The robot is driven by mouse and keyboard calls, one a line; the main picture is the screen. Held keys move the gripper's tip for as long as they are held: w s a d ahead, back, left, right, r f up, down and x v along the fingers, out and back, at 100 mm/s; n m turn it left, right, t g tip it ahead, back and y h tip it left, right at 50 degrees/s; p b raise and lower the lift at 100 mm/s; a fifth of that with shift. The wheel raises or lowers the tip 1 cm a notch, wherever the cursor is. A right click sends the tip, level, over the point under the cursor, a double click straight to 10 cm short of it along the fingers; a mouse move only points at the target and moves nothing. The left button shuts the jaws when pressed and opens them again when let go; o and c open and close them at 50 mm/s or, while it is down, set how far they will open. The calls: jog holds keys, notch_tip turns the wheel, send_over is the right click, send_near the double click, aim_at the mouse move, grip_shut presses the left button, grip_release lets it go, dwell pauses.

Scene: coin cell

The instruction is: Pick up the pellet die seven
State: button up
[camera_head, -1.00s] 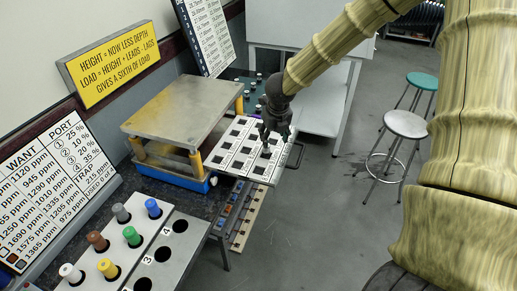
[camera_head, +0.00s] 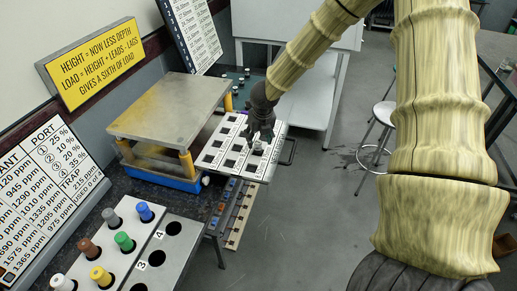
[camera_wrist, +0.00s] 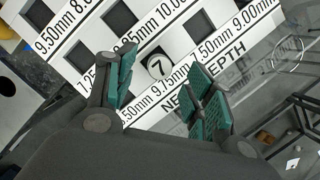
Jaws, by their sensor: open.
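The pellet die seven (camera_wrist: 159,66) is a small round piece with a black 7 on its pale top. It sits in a dark square socket of the white labelled board (camera_wrist: 95,45) in the wrist view. My gripper (camera_wrist: 166,88) is open, its green-padded fingers apart, with the die showing between and beyond the fingertips. No contact with the die shows. In the head view my gripper (camera_head: 261,136) hangs over the right part of the white board (camera_head: 209,159); a small pale shape just under the fingers may be the die.
A metal-topped stand (camera_head: 172,105) with yellow posts is left of the board. A rack (camera_head: 97,240) of coloured plugs is at front left. Small blocks (camera_head: 222,205) lie below the board. A stool (camera_head: 385,112) stands on the open floor to the right.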

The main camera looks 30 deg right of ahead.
aim_at(258, 143)
jog(key=shift+p+x, duration=0.6)
jog(key=shift+x, duration=1.9)
jog(key=shift+s, duration=0.1)
grip_shut()
